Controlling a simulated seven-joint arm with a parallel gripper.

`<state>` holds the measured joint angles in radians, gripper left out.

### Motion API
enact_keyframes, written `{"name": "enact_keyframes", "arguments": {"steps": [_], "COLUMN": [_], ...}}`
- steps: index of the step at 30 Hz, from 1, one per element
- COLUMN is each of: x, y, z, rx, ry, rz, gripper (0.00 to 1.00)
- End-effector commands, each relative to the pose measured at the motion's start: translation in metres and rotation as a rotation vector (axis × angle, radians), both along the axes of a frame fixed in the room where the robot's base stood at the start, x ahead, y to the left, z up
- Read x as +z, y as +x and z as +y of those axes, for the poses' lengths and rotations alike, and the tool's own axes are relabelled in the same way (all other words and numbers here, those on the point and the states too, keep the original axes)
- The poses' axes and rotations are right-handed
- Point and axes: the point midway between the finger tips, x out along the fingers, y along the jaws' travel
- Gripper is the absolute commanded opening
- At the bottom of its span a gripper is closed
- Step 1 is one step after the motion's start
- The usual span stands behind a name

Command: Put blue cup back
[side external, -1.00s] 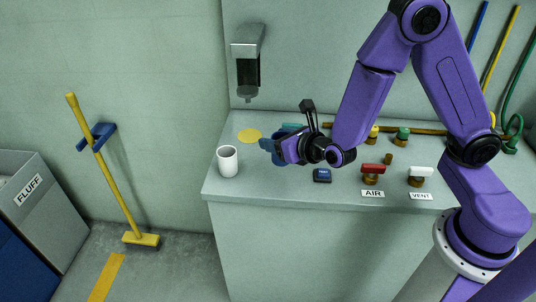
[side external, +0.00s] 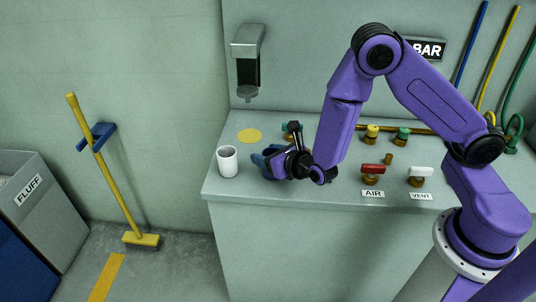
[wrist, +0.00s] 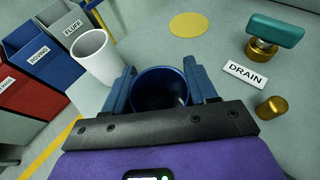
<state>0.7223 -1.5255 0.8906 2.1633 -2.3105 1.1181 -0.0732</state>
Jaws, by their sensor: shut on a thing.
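The blue cup (wrist: 160,88) sits between the two blue fingers of my gripper (wrist: 159,72) in the wrist view, its open rim facing the camera. My gripper is shut on it. In the side view my gripper (side external: 266,163) is low over the left part of the counter, just right of the white cup (side external: 228,163). There the blue cup is mostly hidden by the fingers and wrist. I cannot tell whether it touches the counter. A flat yellow disc (side external: 249,135) lies behind on the counter, and it also shows in the wrist view (wrist: 189,24).
The white cup (wrist: 95,57) stands close to the left finger. A teal-handled valve (wrist: 275,32), a DRAIN label (wrist: 245,75) and a brass knob (wrist: 271,107) are at right. Red AIR (side external: 373,170) and white VENT (side external: 420,172) valves stand further right. A dispenser (side external: 247,60) hangs above.

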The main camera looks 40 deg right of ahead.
Motion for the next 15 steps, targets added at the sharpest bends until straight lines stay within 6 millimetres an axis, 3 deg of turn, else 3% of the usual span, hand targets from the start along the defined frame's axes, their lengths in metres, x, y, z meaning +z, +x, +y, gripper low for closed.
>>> {"name": "enact_keyframes", "arguments": {"steps": [5,6,8,15], "x": [-0.0031,-0.0034,-0.0031,-0.0029], "y": [-0.0001,-0.0002,-0.0001,-0.0001], "z": [0.0001,0.0001,0.0001,0.0], "rx": [0.0,0.0,0.0,0.0], "ry": [-0.001,-0.001,0.0,0.0], "rz": [0.001,0.001,0.001,0.001], "gripper": [0.22,0.63,0.82,0.82]}}
